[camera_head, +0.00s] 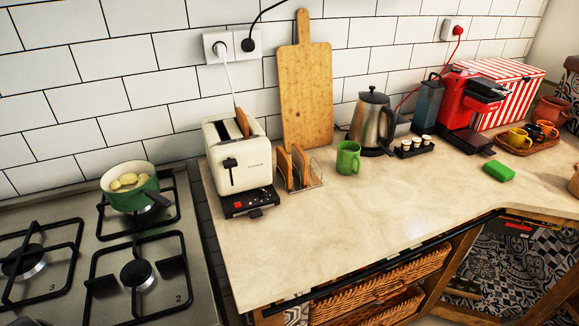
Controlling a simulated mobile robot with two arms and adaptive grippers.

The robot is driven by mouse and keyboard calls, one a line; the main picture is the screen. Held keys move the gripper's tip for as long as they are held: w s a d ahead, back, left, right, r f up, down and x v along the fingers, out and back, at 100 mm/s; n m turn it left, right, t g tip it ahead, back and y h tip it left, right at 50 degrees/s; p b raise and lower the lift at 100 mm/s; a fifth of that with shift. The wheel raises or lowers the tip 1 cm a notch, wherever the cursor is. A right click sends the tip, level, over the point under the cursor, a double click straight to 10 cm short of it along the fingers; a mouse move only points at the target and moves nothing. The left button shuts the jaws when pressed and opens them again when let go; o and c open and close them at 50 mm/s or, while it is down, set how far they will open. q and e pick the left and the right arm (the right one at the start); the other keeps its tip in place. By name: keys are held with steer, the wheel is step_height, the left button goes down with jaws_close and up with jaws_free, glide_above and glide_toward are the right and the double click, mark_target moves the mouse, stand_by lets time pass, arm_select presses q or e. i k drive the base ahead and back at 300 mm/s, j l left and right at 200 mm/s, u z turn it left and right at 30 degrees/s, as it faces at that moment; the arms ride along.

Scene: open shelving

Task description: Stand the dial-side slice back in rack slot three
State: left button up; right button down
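A cream toaster (253,170) stands on the counter beside the hob, with a dark lever on its front and a black base with red and pale controls. A browned bread slice (241,122) sticks up out of its top; whether a second slice sits inside I cannot tell. A wire toast rack (313,179) stands just right of the toaster. It holds two upright brown slices, one at its left end (284,165) and one beside it (299,163). The right part of the rack looks empty. Neither of my grippers is in view.
A green mug (348,158) stands close right of the rack. A wooden board (305,95) leans on the wall behind. A kettle (372,122), a small cup tray (414,147) and a red coffee machine (466,105) stand further right. The front counter (330,225) is clear.

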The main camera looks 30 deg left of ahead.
mark_target(313, 180)
steer(key=i+l+u, duration=0.1)
steer(key=u, duration=0.25)
steer(key=i+l+u, duration=0.1)
steer(key=l+u, duration=0.25)
steer(key=i+l+u, duration=0.1)
steer(key=u, duration=0.2)
